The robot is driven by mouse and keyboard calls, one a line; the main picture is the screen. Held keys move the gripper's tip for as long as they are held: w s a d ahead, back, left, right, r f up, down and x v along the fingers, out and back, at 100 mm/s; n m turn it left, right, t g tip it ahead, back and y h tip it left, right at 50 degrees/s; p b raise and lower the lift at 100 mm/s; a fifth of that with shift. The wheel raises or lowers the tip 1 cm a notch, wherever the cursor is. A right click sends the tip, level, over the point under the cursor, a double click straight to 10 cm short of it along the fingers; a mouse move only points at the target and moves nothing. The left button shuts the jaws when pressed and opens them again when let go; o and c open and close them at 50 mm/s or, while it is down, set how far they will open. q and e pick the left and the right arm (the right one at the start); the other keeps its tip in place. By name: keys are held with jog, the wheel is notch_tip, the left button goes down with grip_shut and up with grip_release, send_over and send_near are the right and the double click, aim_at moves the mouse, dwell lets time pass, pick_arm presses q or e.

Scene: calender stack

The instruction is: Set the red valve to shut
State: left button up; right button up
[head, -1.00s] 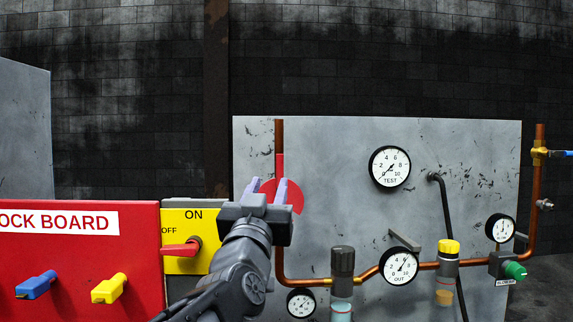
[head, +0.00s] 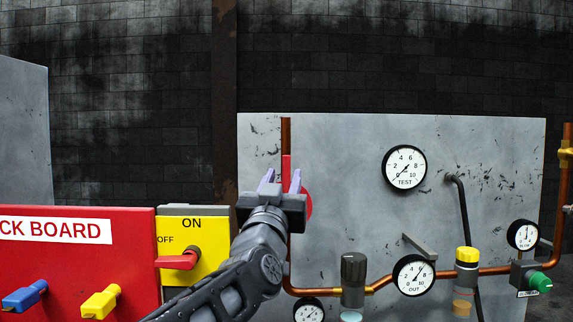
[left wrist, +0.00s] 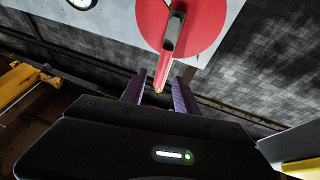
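The red valve (head: 308,201) is a red disc with a red lever, on the upright copper pipe at the left of the grey panel. Its lever (head: 287,167) points up along the pipe in the head view. My left gripper (head: 282,174) is in front of the valve and hides much of the disc. In the left wrist view, the lever (left wrist: 164,68) reaches toward my left gripper (left wrist: 158,82), its tip between the two spread fingers with gaps on both sides. I cannot tell if either finger touches it. My right gripper is out of view.
A red lock board (head: 80,268) with blue and yellow handles and a yellow ON/OFF switch box (head: 213,262) stand at left. Gauges, including the TEST gauge (head: 404,167), and pipe fittings stick out from the panel (head: 340,135) at right.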

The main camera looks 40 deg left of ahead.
aim_at(286, 171)
pick_arm(q)
jog(key=p+x, duration=0.1)
jog(key=x, duration=0.3)
jog(key=shift+w+a, duration=0.15)
jog(key=shift+w, duration=0.1)
jog(key=shift+c, duration=0.4)
grip_shut()
dwell(0.8)
